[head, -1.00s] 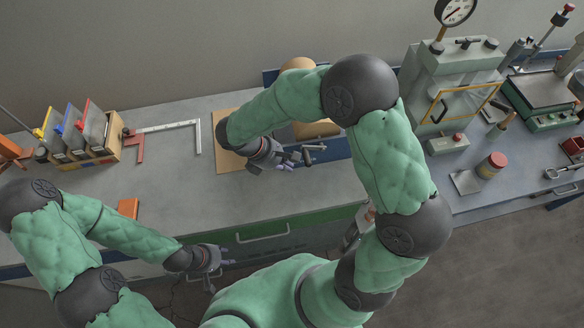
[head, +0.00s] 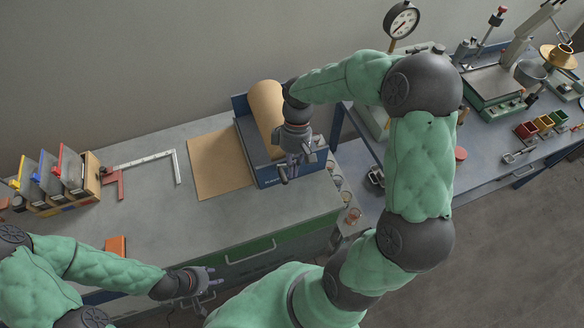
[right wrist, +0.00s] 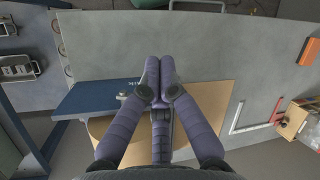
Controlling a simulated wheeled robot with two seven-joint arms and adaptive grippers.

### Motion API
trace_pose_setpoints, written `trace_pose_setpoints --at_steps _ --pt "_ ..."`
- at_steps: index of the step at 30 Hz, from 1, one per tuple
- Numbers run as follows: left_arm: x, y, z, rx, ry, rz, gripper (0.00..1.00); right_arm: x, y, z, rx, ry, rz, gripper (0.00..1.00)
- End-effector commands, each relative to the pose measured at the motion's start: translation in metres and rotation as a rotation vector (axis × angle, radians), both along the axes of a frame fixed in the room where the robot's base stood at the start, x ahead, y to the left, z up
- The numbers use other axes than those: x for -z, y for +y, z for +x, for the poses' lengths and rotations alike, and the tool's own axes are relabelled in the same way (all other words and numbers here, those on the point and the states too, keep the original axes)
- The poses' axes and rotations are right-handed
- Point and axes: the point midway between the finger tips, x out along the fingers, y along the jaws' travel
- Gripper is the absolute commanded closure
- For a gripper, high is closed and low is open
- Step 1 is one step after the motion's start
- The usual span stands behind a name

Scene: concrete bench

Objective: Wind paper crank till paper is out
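A brown paper roll (head: 266,108) sits in a blue dispenser (head: 282,172) on the bench. A flat brown paper sheet (head: 218,166) lies to its left; the sheet also shows in the right wrist view (right wrist: 214,104). My right gripper (head: 288,172) is over the dispenser's front part, fingers pointing down toward the front. In the right wrist view its fingers (right wrist: 158,66) are together, past the blue edge. A small grey fitting (right wrist: 122,96) shows beside them. I cannot make out the crank or any grip on it. My left gripper (head: 208,280) is open and empty at the bench's front edge.
A folder rack (head: 88,182), a metal square (head: 178,168) and an orange block (head: 116,246) are on the left of the bench. A second bench with a gauge (head: 402,20) and instruments is at the right. The front middle of the bench is clear.

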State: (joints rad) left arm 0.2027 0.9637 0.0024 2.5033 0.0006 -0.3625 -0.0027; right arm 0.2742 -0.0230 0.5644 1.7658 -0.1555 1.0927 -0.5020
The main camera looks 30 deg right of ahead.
Motion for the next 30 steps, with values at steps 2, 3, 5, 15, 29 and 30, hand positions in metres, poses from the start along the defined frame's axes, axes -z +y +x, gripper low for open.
trace_pose_setpoints --at_steps 2,3,5,15,29,30 --pt "-0.012 0.000 0.000 0.000 0.000 0.000 0.60 -0.017 -0.021 -0.001 0.172 -0.027 0.052 1.00" --pt "-0.015 0.000 0.000 0.000 0.000 0.000 0.60 -0.023 -0.029 0.000 0.248 -0.042 0.075 1.00" --pt "-0.019 0.000 0.000 0.000 0.000 0.000 0.60 -0.032 -0.042 0.001 0.354 -0.065 0.105 1.00" --pt "-0.029 0.000 0.000 0.000 0.000 0.000 0.60 -0.054 -0.081 0.005 0.643 -0.141 0.172 1.00" --pt "-0.023 0.000 0.000 0.000 0.000 0.000 0.60 0.005 -0.048 0.012 0.643 -0.138 0.174 1.00" --pt "-0.023 0.000 0.000 0.000 0.000 0.000 0.60 0.012 -0.044 0.012 0.642 -0.137 0.174 1.00"
